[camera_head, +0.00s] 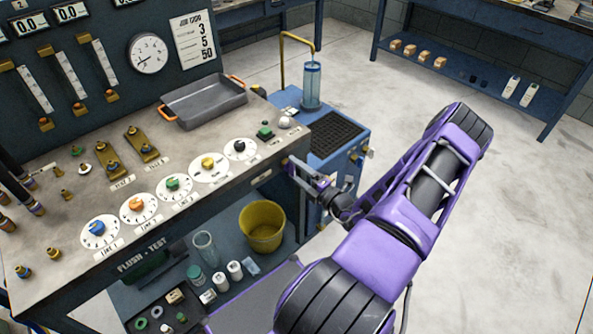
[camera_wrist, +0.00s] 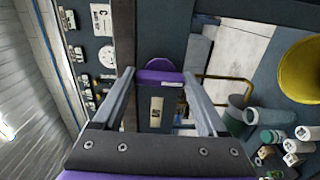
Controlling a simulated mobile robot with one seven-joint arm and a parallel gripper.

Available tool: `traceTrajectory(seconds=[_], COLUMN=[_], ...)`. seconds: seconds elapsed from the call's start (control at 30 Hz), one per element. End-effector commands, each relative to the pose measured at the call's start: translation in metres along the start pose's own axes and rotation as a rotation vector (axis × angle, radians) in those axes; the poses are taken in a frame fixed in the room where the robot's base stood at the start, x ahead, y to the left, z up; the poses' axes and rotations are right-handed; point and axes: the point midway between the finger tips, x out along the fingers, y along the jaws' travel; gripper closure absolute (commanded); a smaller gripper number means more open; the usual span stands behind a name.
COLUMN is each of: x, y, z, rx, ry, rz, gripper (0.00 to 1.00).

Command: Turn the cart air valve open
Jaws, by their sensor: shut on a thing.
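My gripper (camera_head: 291,164) is at the right end of the bench's front edge, beside the blue cart (camera_head: 340,140). In the wrist view its two fingers (camera_wrist: 159,74) stand either side of a rounded purple part (camera_wrist: 157,77). The gripper is shut on this part, which I take to be the handle of the cart air valve. The fingers and wrist hide most of it in the head view, so its turn angle cannot be told. A small labelled plate (camera_wrist: 156,110) shows between the fingers.
The bench (camera_head: 70,235) carries several round dials and a grey tray (camera_head: 205,102). A yellow bucket (camera_head: 262,226) and several bottles stand on the shelf below, near my arm. The cart carries a clear cylinder (camera_head: 312,85). The floor (camera_head: 530,220) to the right is free.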

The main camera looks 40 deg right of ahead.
Motion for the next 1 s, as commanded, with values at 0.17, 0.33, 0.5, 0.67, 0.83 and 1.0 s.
traceTrajectory(seconds=[0.17, 0.33, 0.5, 0.67, 0.83, 1.0], x=[-0.001, 0.0, -0.005, -0.028, -0.069, -0.111], y=[-0.001, 0.0, 0.0, -0.001, -0.001, -0.001], z=[0.0, 0.0, 0.0, 0.001, 0.001, 0.001], rx=[0.003, 0.001, 0.0, 0.001, 0.001, 0.001], ry=[-0.001, 0.0, -0.001, -0.003, -0.004, -0.005], rz=[-0.002, -0.001, -0.001, -0.002, -0.003, -0.003], gripper=[0.02, 0.0, 0.0, 0.0, 0.0, 0.0])
